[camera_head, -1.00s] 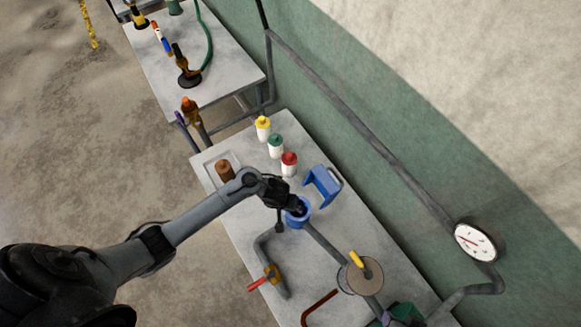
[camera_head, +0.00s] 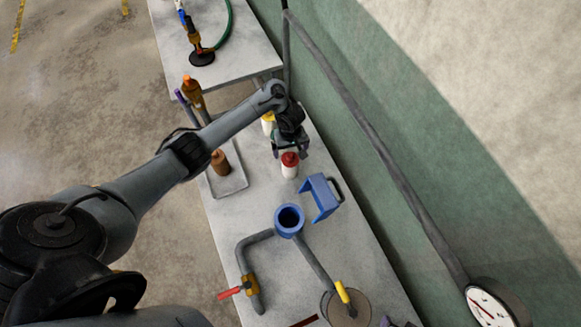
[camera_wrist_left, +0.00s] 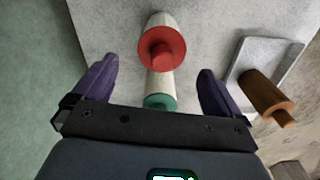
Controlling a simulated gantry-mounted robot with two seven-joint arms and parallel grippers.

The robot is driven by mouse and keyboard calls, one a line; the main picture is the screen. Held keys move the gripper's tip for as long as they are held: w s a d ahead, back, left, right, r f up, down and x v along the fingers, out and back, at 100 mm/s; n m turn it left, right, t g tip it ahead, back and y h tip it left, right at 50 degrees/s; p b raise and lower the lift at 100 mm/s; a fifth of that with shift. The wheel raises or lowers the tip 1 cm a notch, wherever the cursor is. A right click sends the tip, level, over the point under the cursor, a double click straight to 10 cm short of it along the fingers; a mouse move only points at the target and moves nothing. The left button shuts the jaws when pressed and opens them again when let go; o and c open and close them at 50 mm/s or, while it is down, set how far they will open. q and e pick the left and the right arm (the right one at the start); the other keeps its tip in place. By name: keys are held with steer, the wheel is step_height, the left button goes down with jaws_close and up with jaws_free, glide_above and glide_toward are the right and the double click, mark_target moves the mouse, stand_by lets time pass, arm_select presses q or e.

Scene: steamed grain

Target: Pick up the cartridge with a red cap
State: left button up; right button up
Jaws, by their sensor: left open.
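The white cartridge with a red cap (camera_head: 290,159) stands on the near table, just below my left gripper (camera_head: 291,150) in the head view. In the left wrist view the red-capped cartridge (camera_wrist_left: 162,48) lies ahead of the gap between the purple fingers of my left gripper (camera_wrist_left: 156,86). The fingers are open and apart from it. A green-capped cartridge (camera_wrist_left: 160,101) shows between the fingers, nearer the palm; the gripper hides it in the head view. My right gripper is not in view.
A yellow-capped cartridge (camera_head: 268,119) stands behind my left gripper. A tray (camera_head: 233,184) with a brown bottle (camera_head: 220,162) is to the left. A blue holder (camera_head: 320,197), a blue ring-shaped cup (camera_head: 289,221) and pipes with a red-handled valve (camera_head: 250,286) stand nearer the front.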

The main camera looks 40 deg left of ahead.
mark_target(290, 160)
arm_select(q)
step_height(290, 160, down, 2)
steer(key=shift+f+b, duration=0.15)
steer(key=shift+b, duration=0.2)
steer(key=f, duration=0.1)
steer(key=f+b, duration=0.2)
steer(key=f, duration=0.1)
steer(key=shift+s+d, duration=0.15)
steer(key=shift+s, duration=0.15)
steer(key=shift+f, duration=0.35)
steer(key=shift+c, duration=0.4)
